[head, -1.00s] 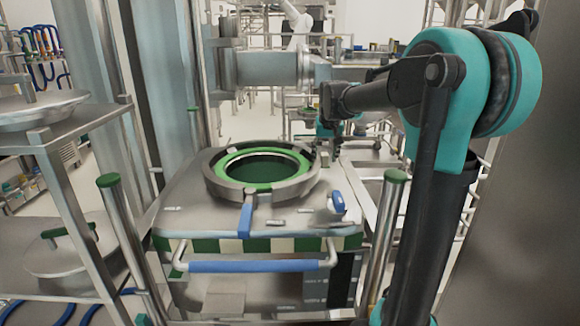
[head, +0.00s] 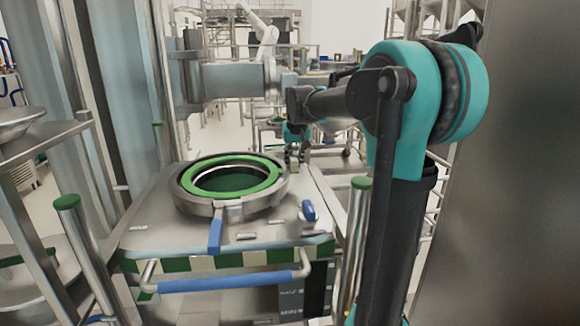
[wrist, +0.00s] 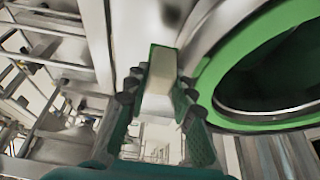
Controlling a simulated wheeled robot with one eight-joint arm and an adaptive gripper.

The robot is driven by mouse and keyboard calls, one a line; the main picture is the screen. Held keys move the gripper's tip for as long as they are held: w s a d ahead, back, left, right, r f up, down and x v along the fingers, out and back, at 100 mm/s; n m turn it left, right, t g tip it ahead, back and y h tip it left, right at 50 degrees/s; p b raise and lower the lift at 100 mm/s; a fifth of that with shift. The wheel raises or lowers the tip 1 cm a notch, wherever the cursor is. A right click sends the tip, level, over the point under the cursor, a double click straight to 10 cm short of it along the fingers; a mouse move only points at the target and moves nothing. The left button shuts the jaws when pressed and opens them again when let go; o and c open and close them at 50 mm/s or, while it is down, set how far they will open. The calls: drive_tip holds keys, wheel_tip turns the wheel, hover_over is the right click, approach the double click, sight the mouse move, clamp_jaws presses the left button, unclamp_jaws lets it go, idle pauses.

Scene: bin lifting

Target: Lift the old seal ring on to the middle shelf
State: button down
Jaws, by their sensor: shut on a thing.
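A green ring (head: 268,181), which looks like the seal ring, sits in a round steel collar (head: 188,202) on top of a steel unit. The green ring also shows large at the right of the wrist view (wrist: 214,79). My gripper (head: 295,160) is at the far right side of the unit's top, beside the collar and apart from the green ring's visible part. In the wrist view my gripper (wrist: 158,97) is shut on a pale, green-edged block (wrist: 158,80). I cannot tell whether this block belongs to the ring or to the unit.
The unit has a blue front handle (head: 225,282) and a blue lever (head: 215,232). Green-capped posts stand at its left (head: 68,204) and right (head: 361,184). A steel rack (head: 40,138) is at the left; a grey panel (head: 500,190) fills the right.

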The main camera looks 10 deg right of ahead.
wheel_tip(320, 180, up, 18)
drive_tip(key=shift+r, duration=0.2)
idle(0.4)
drive_tip(key=shift+r, duration=2)
